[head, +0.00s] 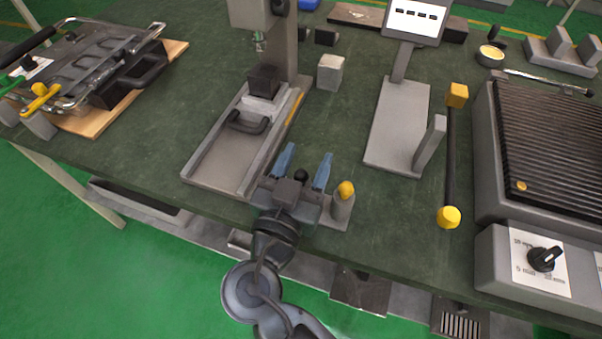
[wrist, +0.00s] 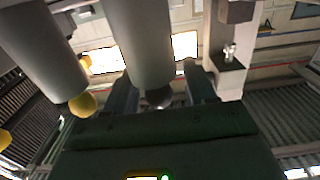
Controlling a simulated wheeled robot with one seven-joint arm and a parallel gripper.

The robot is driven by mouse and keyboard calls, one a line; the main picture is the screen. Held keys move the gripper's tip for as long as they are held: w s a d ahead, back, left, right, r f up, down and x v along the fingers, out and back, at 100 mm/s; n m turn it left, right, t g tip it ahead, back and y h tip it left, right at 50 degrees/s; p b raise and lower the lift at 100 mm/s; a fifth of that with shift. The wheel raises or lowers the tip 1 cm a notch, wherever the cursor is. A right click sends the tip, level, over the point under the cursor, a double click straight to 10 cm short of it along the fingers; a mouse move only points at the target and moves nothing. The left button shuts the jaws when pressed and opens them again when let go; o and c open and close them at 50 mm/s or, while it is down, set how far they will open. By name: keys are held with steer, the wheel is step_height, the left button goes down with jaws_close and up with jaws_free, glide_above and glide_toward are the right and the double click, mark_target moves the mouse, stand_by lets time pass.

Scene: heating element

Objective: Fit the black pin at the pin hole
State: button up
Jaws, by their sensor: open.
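The black pin, as I read it, shows a round black tip (head: 301,175) between the two blue fingers of my gripper (head: 304,157) in the head view. In the wrist view a grey cylinder (wrist: 143,45) ends in a black ball (wrist: 158,97) between my dark fingers. My gripper is open, with one finger on each side; I cannot tell whether either touches. Beside it on the right stands a grey post with a yellow tip (head: 345,189), also in the wrist view (wrist: 82,104). I cannot make out the pin hole.
A press-like fixture (head: 205,165) with a black block (head: 263,79) stands just behind my gripper. A grey panel stand (head: 397,120), a black bar with yellow ends (head: 450,150) and a ribbed heater (head: 555,140) are to the right. A clamp rig (head: 100,65) is far left.

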steer(key=shift+c, duration=0.4)
jaws_close()
steer(key=shift+r, duration=0.1)
